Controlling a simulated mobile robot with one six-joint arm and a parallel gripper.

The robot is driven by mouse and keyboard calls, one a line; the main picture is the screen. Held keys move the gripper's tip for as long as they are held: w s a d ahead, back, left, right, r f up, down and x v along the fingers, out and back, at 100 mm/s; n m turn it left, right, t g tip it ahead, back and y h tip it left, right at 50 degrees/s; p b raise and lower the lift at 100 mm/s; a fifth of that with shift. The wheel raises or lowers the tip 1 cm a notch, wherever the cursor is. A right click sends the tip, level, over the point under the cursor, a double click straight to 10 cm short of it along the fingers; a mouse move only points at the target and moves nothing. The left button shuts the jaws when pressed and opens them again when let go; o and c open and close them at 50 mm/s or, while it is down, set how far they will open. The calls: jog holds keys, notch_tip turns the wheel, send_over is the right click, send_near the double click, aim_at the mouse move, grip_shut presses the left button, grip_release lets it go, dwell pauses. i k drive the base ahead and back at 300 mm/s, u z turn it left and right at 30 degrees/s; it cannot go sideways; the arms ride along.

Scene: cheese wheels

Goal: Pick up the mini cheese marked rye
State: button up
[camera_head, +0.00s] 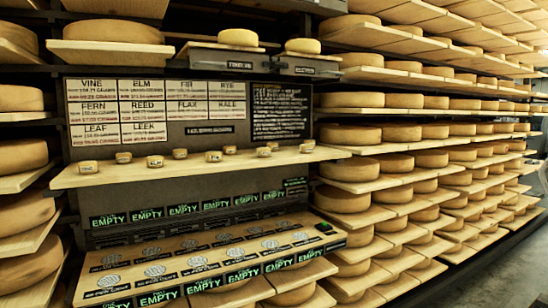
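Several mini cheeses stand in a loose row on a light wooden shelf (120,177) in the middle of the head view. They are small yellow-brown rounds with pale marks on their sides. The leftmost mini cheese (88,167) and the rightmost mini cheese (306,147) are at the two ends of the row. The marks are too small to read, so I cannot tell which mini cheese is marked rye. My gripper is not in view.
A sloping panel (215,258) with round grilles and green EMPTY labels juts out below the shelf. Large cheese wheels (351,167) fill racks on both sides. Two cheeses, including a pale one (238,38), sit on scale-like units above. Dark floor (485,275) is clear at lower right.

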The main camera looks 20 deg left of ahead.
aim_at(261, 152)
jog(key=z, duration=0.8)
jog(key=k, duration=0.25)
jog(key=u, duration=2.8)
jog(key=i, duration=1.15)
jog(key=u, duration=0.05)
